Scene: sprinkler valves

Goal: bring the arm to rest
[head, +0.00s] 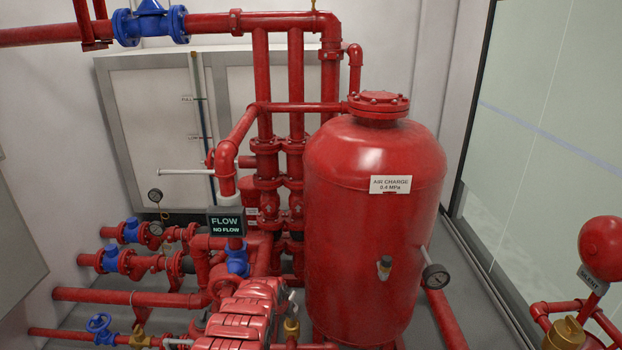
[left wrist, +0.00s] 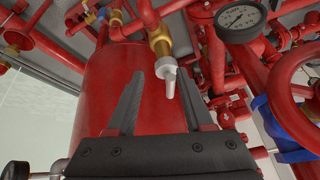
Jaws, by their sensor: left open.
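My left gripper (left wrist: 161,72) shows only in the left wrist view, with its two dark fingers apart and nothing clamped between them. A brass valve (left wrist: 158,42) with a white handle (left wrist: 168,82) shows just past the fingertips. The handle appears in the gap between the fingers, but I cannot tell how far beyond them it is. A red tank wall (left wrist: 90,95) fills the view behind the left finger. Neither of my arms shows in the head view, and my right gripper is not in view.
A large red tank (head: 375,235) labelled AIR CHARGE stands in the middle. Red pipes with blue valves (head: 110,260) crowd the left. A FLOW / NO FLOW sign (head: 226,223) hangs there.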

